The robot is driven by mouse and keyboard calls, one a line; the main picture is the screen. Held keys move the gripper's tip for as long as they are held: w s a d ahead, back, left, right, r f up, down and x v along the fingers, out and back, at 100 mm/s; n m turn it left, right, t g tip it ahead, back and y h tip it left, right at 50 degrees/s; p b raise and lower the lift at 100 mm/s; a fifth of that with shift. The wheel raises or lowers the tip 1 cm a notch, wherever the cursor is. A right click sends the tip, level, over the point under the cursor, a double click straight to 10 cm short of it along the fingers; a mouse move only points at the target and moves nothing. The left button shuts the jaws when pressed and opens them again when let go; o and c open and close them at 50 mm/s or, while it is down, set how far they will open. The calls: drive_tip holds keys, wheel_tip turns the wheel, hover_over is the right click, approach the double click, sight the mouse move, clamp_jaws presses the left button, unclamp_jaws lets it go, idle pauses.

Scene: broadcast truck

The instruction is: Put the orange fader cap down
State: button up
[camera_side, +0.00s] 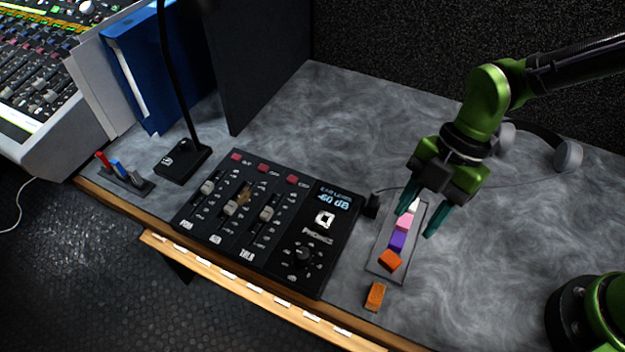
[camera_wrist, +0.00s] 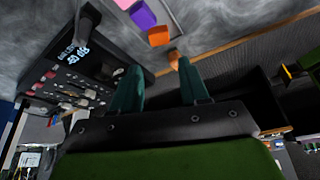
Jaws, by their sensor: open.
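A red-orange cap (camera_side: 390,260) lies turned askew at the near end of a shallow grey tray (camera_side: 385,275). A lighter orange block (camera_side: 375,296) lies on the desk just in front of the tray, close to the wooden edge. In the wrist view the red-orange cap (camera_wrist: 158,37) and the lighter block (camera_wrist: 173,57) show beyond the fingers. I cannot tell for sure which is the task's cap. My gripper (camera_side: 416,224) is open and empty, its teal fingers above the tray's far half. The fingers also show in the wrist view (camera_wrist: 161,72).
Purple (camera_side: 397,240), pink (camera_side: 404,222) and white (camera_side: 413,205) caps line the tray. A black mixer (camera_side: 285,225) stands left of it. Headphones (camera_side: 567,155) lie at the back right. The desk right of the tray is clear.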

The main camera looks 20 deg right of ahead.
drive_tip(key=d+r+m+t+h, duration=0.1)
drive_tip(key=d+r+m+t, duration=0.3)
drive_tip(key=d+r+m, duration=0.3)
drive_tip(key=s+d+r+m+t+h, duration=0.1)
drive_tip(key=d+r+m+t, duration=0.3)
drive_tip(key=d+m, duration=0.9)
wheel_tip(320, 180, up, 3)
drive_tip(key=m, duration=0.6)
drive_tip(key=shift+s+d+r+m+t, duration=0.2)
drive_tip(key=shift+s+m+t, duration=0.1)
drive_tip(key=shift+t, duration=0.1)
